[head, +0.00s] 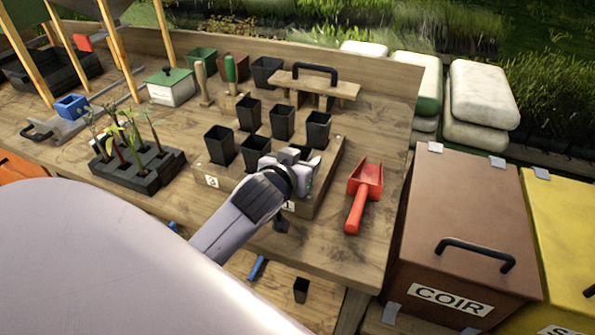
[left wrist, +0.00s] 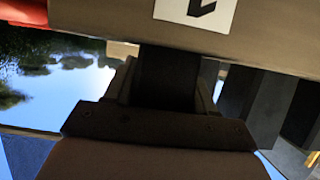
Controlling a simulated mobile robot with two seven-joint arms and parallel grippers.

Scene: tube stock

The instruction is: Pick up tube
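The tubes are small black square pots standing upright in a wooden tray (head: 326,185) with numbered labels on its front. My left gripper (head: 290,172) is at the tray's front right corner, above the label 1. It hides most of the front right tube (head: 302,152), whose rim shows behind it. In the left wrist view this dark tube (left wrist: 167,78) lies between the two fingers, which are close on both sides. I cannot tell whether they press on it. Other tubes stand behind and to the left, such as the front middle one (head: 254,152). My right gripper is not in view.
A red scoop (head: 364,190) lies right of the tray. A black rack of seedlings (head: 150,175) stands to the left. A wooden press with a black handle (head: 315,85) is behind. A COIR bin (head: 465,205) is beside the bench. My pale arm covers the lower left.

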